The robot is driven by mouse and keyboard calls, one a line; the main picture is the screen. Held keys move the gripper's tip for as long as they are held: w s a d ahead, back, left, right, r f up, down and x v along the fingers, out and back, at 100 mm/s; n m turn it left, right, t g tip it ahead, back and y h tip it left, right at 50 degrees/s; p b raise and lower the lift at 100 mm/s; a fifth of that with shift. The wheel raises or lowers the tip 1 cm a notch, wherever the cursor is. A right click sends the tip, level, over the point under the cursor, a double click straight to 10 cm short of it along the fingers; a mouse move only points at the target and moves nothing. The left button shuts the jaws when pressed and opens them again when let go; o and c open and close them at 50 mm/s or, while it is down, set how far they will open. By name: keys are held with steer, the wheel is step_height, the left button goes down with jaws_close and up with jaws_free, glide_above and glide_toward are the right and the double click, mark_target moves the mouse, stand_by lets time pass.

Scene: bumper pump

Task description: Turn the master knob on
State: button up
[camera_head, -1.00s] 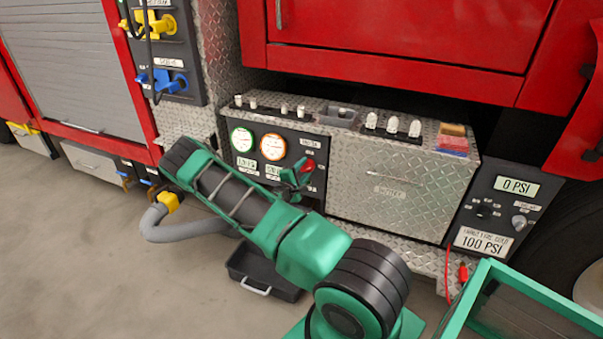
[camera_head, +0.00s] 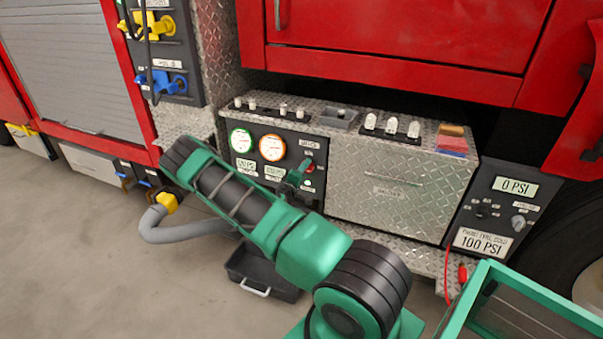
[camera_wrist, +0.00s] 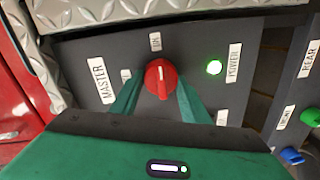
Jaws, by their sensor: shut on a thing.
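The red master knob (camera_wrist: 160,78) is on a dark panel, between a MASTER label and a POWER label, under an ON label. Its white pointer line points up at ON. The POWER light (camera_wrist: 214,67) glows green. My gripper (camera_wrist: 161,88) is shut on the knob, one green finger on each side. In the head view my gripper (camera_head: 299,172) is at the right part of the gauge panel (camera_head: 240,163), and a bit of the red knob (camera_head: 310,168) shows beside the fingers, which partly cover it.
Two round gauges (camera_head: 272,147) sit left of my gripper. A diamond-plate drawer (camera_head: 388,187) stands to the right. A black tray (camera_head: 262,272) and a grey hose (camera_head: 188,229) are below my arm. Blue and green knobs (camera_wrist: 291,156) show at the wrist view's right edge.

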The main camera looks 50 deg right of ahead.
steer(key=shift+s+d+f, duration=0.1)
steer(key=shift+s+f, duration=0.1)
steer(key=shift+s, duration=0.1)
steer(key=o, duration=1)
steer(key=shift+c, duration=0.2)
steer(key=shift+o, duration=0.5)
steer(key=shift+w+r, duration=0.1)
steer(key=shift+w, duration=0.05)
steer(key=f+v, duration=0.1)
steer(key=v, duration=0.9)
steer(key=shift+a+r, duration=0.45)
